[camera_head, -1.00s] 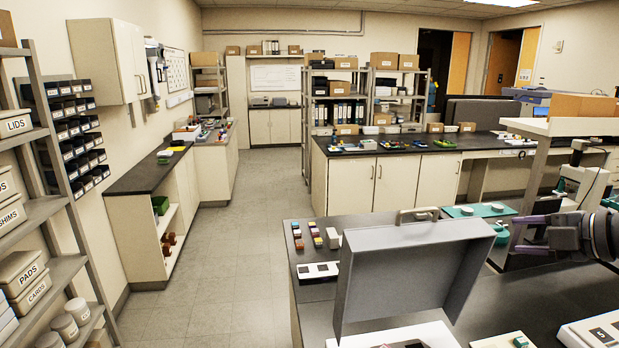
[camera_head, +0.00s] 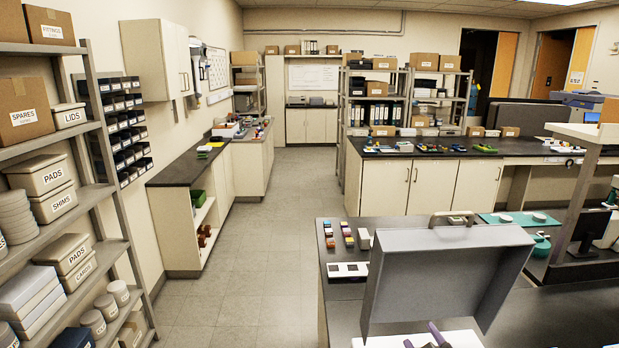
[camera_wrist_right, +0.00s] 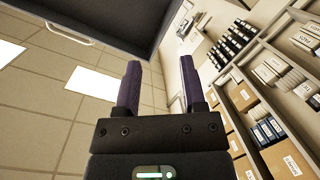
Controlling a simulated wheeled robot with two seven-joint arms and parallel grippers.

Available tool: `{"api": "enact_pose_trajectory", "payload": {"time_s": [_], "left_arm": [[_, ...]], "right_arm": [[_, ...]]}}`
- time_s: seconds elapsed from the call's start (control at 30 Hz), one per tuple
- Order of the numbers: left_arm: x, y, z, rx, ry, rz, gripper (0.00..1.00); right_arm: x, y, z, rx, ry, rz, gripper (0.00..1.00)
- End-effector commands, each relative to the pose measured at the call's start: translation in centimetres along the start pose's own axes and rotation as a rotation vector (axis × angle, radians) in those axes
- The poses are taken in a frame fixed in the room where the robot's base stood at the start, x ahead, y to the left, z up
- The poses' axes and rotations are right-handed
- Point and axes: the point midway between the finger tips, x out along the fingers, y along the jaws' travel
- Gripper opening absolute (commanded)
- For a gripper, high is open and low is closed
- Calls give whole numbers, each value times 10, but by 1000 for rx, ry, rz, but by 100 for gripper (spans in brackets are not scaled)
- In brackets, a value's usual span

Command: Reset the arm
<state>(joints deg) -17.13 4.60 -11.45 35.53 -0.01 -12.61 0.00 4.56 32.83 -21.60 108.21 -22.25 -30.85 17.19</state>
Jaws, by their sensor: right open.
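My right gripper (camera_head: 421,333) shows only as purple fingertips at the bottom edge of the head view, in front of the raised grey lid (camera_head: 430,265). The lid stands tilted open over a white base (camera_head: 470,340), with a handle (camera_head: 452,217) on its upper edge. In the right wrist view the gripper (camera_wrist_right: 160,63) is open and empty, its two purple fingers apart. A dark panel with a handle (camera_wrist_right: 70,34), seemingly the lid, hangs over it at the upper left. The inside of the base is mostly hidden. My left gripper is not in view.
The dark bench (camera_head: 580,310) is clear to the right of the lid. Small coloured blocks (camera_head: 348,237) and a white tray (camera_head: 348,269) lie to its left. A teal mat (camera_head: 520,222) lies behind. Storage shelves (camera_head: 95,195) stand at the far left across the open floor.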

Motion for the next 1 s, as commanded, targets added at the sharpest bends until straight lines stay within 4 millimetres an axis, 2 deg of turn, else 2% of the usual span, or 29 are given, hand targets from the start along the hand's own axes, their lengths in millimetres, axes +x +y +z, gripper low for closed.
{"api": "enact_pose_trajectory", "payload": {"time_s": [0.03, 0.1, 0.2, 0.33, 0.5, 0.7, 0.87, 0.97, 1.0], "left_arm": [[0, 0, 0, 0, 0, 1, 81], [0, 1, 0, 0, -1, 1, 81], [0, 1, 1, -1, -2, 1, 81], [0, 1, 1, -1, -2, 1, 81], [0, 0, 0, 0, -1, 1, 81], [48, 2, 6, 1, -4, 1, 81], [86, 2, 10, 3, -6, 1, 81], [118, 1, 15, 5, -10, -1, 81], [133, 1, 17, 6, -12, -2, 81]], "right_arm": [[-24, -25, 19, 108, -143, -28, 53], [-56, -49, 42, 211, -331, -75, 53], [-101, -77, 64, 313, -548, -155, 53], [-157, -105, 79, 407, -775, -269, 53], [-229, -129, 83, 496, -1019, -427, 53], [-202, -192, 164, 478, -1053, -443, 53], [-190, -247, 235, 467, -1082, -457, 53], [-187, -290, 292, 458, -1105, -469, 53], [-188, -310, 320, 453, -1116, -475, 53]]}}
